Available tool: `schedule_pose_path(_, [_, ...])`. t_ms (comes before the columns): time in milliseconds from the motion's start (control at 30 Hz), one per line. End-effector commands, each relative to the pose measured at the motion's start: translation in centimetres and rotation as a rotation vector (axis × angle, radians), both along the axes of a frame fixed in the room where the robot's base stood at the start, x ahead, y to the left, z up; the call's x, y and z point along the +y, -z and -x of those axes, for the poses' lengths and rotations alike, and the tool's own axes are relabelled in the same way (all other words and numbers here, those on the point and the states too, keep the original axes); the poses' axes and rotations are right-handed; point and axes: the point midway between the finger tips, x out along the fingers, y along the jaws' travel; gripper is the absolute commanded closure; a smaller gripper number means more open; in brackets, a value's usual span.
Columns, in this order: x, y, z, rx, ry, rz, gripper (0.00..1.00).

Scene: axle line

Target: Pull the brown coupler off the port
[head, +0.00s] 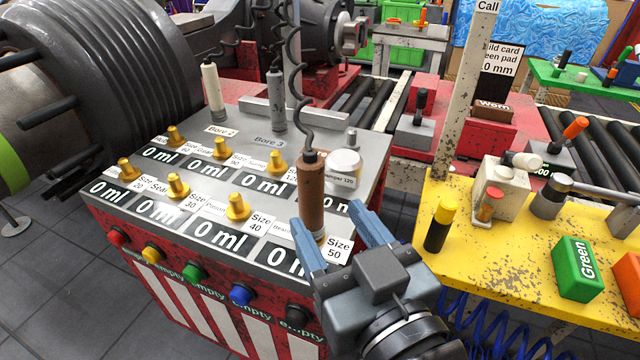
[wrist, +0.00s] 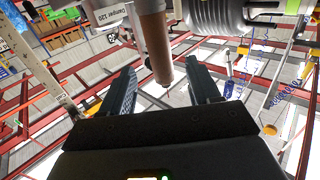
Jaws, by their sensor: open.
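The brown coupler (head: 312,195) stands upright by the "Size 50" label on the grey panel, with a coiled black cable rising from its top. A little of the brass-coloured port shows at its foot; the rest is hidden. My gripper (head: 327,215) is open at the panel's front right corner, its two blue fingers pointing at the coupler's lower part. In the wrist view the brown coupler (wrist: 154,45) hangs into the gap between the fingers of my gripper (wrist: 161,72), with space showing on both sides. I see no contact.
A white coupler (head: 213,92) and a grey coupler (head: 276,100) stand behind on the panel. Several brass ports and a round "Damper 120" canister (head: 344,168) are close by. The yellow table (head: 480,270) at right carries a black-and-yellow cylinder (head: 440,226) and a green block (head: 577,268).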

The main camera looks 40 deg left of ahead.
Motion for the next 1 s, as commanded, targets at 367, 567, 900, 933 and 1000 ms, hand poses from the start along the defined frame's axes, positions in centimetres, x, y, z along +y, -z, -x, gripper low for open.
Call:
schedule_pose_path(367, [3.8, -0.2, -2.3, 0.001, 0.0, 0.001, 0.39])
schedule_pose_path(567, [5.7, 0.0, -3.5, 0.0, 0.002, -0.001, 0.39])
schedule_pose_path(900, [5.9, 0.2, -3.6, 0.0, 0.003, -0.001, 0.44])
schedule_pose_path(933, [5.9, 0.2, -3.6, 0.0, 0.003, -0.001, 0.47])
schedule_pose_path(1000, [5.9, 0.2, -3.6, 0.0, 0.003, -0.001, 0.54])
